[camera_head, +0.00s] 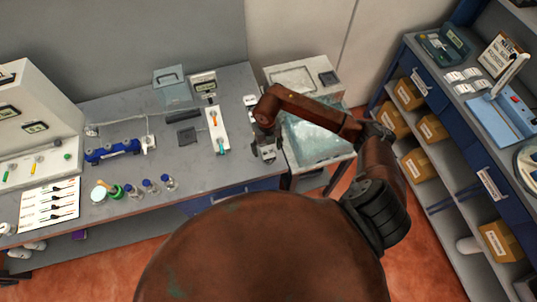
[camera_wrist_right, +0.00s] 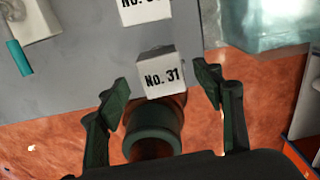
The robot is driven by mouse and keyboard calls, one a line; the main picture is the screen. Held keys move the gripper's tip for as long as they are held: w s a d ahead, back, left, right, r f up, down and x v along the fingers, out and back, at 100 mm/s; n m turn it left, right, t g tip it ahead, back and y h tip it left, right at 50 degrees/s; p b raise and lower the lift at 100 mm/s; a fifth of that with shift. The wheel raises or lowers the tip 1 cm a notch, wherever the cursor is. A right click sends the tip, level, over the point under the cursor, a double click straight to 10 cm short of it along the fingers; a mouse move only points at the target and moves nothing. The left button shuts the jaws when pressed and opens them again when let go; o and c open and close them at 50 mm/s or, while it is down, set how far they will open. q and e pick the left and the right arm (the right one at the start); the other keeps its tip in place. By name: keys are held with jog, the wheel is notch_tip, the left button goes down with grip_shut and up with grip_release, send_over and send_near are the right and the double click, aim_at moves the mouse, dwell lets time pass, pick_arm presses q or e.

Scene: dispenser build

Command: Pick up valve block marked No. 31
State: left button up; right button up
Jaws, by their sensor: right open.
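The valve block marked No. 31 (camera_wrist_right: 162,76) is a pale grey block near the front edge of the grey table, its black label facing up in the right wrist view. My right gripper (camera_wrist_right: 163,92) is open, with one dark finger to each side of this block. I see gaps between the fingers and the block; I cannot tell how far above it they are. In the head view my right gripper (camera_head: 266,152) is over the table's right front corner, partly covering the block. My left gripper is not in view.
A second pale block (camera_wrist_right: 145,10) with a partly cut-off label sits just behind. A white tray (camera_head: 212,122) with coloured tools lies left of the gripper. A translucent bin (camera_head: 318,135) stands right of the table. Several bottles (camera_head: 150,186) stand further left.

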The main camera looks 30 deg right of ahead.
aim_at(268, 152)
jog(key=f, duration=0.1)
jog(key=f+p, duration=0.1)
jog(key=f, duration=0.2)
jog(key=shift+s+f+p, duration=0.2)
jog(key=shift+s+p, duration=0.05)
jog(key=shift+p, duration=0.1)
jog(key=shift+f, duration=0.25)
jog(key=shift+c, duration=0.5)
jog(key=shift+w+r, duration=0.1)
grip_shut()
